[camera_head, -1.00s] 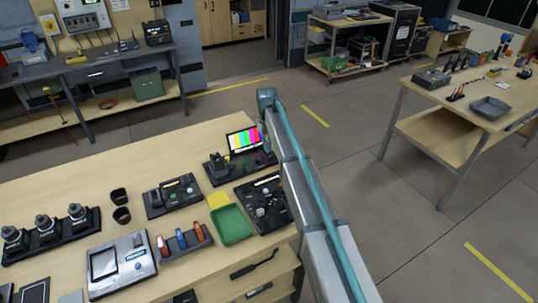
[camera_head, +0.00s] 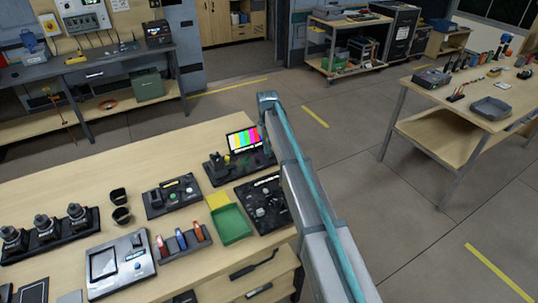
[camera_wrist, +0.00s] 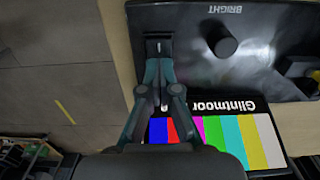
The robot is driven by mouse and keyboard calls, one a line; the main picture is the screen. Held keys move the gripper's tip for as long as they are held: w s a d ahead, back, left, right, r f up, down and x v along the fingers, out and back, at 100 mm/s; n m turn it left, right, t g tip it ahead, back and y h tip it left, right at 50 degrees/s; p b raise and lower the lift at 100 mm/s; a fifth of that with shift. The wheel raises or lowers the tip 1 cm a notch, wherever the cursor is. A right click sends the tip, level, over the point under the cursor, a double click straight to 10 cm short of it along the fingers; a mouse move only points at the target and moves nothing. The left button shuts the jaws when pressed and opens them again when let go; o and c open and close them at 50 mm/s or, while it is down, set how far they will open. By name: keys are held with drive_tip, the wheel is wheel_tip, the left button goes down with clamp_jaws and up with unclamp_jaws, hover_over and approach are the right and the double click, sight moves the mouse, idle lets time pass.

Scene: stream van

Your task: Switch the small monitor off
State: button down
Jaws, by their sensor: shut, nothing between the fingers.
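The small monitor (camera_head: 243,140) stands on a dark base at the far right corner of the near bench. Its screen shows bright colour bars. In the wrist view the lit screen (camera_wrist: 225,140) is below a "Glintmoor" label. The base panel (camera_wrist: 265,25) carries a round knob (camera_wrist: 222,42) marked "BRIGHT". Left of the knob is a small dark rectangular fitting (camera_wrist: 158,42), partly covered by my fingers, perhaps a switch. My gripper (camera_wrist: 160,62) is shut and empty, its tips over or at this fitting. I cannot tell whether they touch. In the head view my arm largely hides the gripper.
A control box (camera_head: 173,196), a green tray (camera_head: 231,224) and a dark panel with knobs (camera_head: 263,204) sit near the monitor. Floor lies open beyond the bench's right edge.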

idle(0.3)
drive_tip(key=shift+r+p, duration=1.65)
drive_tip(key=shift+r, duration=1.75)
drive_tip(key=shift+w+d, duration=0.1)
